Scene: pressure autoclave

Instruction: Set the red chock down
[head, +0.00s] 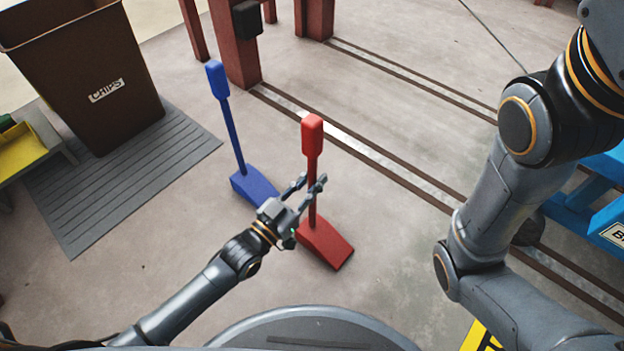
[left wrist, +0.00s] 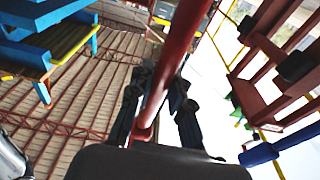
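The red chock (head: 324,243) is a wedge with an upright red pole and a thicker grip on top. Its wedge appears to rest on the concrete floor in the head view. My left gripper (head: 313,182) is at the pole's lower half, with its fingers spread on either side and a small gap showing. In the left wrist view the red pole (left wrist: 175,55) runs between the two dark fingers (left wrist: 160,105). Contact with the pole is hard to tell. My right arm shows at the right of the head view, but its gripper is out of frame.
A blue chock (head: 254,187) stands just left of the red one, its pole (head: 232,130) upright. A brown chips bin (head: 95,95) stands on a grey mat (head: 150,170) at the left. Floor rails (head: 385,165) run behind the red chock. Blue framework (head: 600,200) is at the right.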

